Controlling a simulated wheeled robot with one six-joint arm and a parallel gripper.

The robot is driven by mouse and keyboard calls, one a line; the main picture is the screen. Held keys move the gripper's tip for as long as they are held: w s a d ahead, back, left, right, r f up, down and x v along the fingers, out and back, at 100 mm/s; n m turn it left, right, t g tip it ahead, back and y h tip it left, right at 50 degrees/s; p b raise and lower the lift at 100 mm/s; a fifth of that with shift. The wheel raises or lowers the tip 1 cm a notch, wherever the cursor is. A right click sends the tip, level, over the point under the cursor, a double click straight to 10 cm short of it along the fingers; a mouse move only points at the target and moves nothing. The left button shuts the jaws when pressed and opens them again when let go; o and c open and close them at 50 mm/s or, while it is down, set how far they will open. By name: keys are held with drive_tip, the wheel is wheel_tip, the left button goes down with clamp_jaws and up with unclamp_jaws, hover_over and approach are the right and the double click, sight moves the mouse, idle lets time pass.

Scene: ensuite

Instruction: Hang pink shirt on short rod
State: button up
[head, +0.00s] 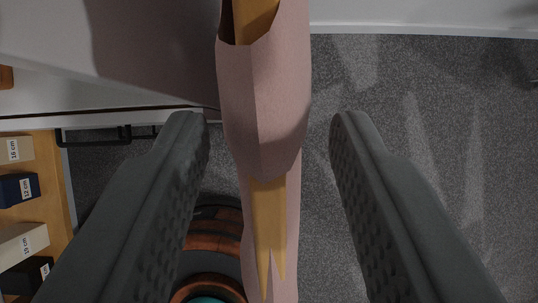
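The pink shirt (265,110) hangs edge-on down the middle of the head view, seen from above. Yellow-tan pieces (268,210) show inside and below its fold; they look like a wooden hanger, but I cannot tell for sure. My gripper (270,120) is open, with one dark grey finger on each side of the shirt. Gaps show between both fingers and the cloth, so neither seems to touch it. The top of the shirt runs out of the picture. I cannot make out the short rod with certainty.
A wooden shelf (58,180) at the left holds several labelled boxes, including a dark blue one (18,189). A black bar (95,136) is near it. A round brown thing with a teal centre (208,298) is at the bottom. Grey floor (430,120) is clear at right.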

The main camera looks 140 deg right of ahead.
drive_tip(key=v, duration=1.7)
drive_tip(key=s+d+f+m+t+h, duration=0.1)
drive_tip(key=s+d+f+m+t, duration=0.1)
drive_tip(key=s, duration=0.4)
drive_tip(key=s+d+f+m+t+h, duration=0.1)
drive_tip(key=s+d+f+m+t, duration=0.1)
drive_tip(key=s+d+t, duration=0.3)
drive_tip(key=s+d+f+m+t+h, duration=0.1)
drive_tip(key=s+d+f+m+t, duration=0.1)
drive_tip(key=s+t, duration=0.3)
drive_tip(key=s+d+f, duration=0.1)
drive_tip(key=s, duration=0.2)
drive_tip(key=shift+d, duration=0.3)
